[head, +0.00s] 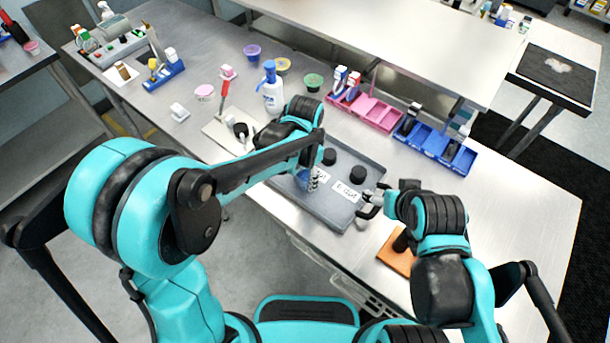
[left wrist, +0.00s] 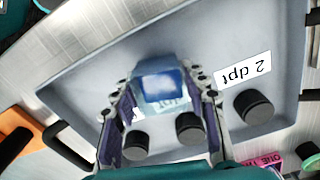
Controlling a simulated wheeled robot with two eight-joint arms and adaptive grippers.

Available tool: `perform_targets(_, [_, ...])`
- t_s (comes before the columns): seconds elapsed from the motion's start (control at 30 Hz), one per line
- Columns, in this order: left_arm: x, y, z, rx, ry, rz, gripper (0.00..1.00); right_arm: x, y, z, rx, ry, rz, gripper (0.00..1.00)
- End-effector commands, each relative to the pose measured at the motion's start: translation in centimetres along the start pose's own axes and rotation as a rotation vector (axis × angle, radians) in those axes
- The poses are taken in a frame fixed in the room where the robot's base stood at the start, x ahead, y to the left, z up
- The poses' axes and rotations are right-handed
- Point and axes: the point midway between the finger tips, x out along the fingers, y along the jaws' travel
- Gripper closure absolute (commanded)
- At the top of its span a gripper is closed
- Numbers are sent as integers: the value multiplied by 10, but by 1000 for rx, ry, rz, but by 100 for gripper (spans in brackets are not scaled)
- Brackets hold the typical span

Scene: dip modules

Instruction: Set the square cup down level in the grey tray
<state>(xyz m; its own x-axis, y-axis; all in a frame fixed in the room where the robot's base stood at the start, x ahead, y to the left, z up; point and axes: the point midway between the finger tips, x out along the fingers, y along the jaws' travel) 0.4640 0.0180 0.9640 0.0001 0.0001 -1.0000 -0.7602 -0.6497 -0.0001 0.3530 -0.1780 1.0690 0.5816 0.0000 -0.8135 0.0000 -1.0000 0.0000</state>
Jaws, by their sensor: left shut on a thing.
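The square cup (left wrist: 160,88), pale with a blue inside, is between the fingers of my left gripper (left wrist: 162,112) in the left wrist view. In the head view the left gripper (head: 311,180) is over the left part of the grey tray (head: 328,210), with a bit of the blue cup (head: 302,177) showing. The gripper is shut on the cup. I cannot tell whether the cup touches the tray floor or is level. My right gripper (head: 380,197) is by the tray's right edge; its finger opening is unclear.
Black round pieces (head: 358,174) and white labels (head: 347,191) are in the tray close to the cup. An orange block (head: 396,254) lies right of the tray. A white bottle (head: 271,88) and pink (head: 366,108) and blue (head: 436,142) bins stand behind.

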Motion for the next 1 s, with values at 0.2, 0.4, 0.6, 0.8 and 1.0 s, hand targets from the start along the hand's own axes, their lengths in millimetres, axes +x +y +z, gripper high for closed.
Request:
perform_targets(0.2, [4, 0, 0, 0, 0, 0, 85, 3, 0, 2, 0, 0, 0, 24])
perform_targets(0.4, [8, 0, 0, 0, 0, 0, 85, 6, 0, 4, 0, 0, 0, 24])
perform_targets(0.6, [12, 0, 0, 0, 0, 0, 85, 8, 0, 6, 0, 0, 0, 24])
perform_targets(0.8, [11, 0, 0, 0, 0, 0, 32, 8, 0, 5, 0, 0, 0, 24])
perform_targets(1.0, [11, 0, 0, 0, 0, 0, 32, 8, 0, 5, 0, 0, 0, 24])
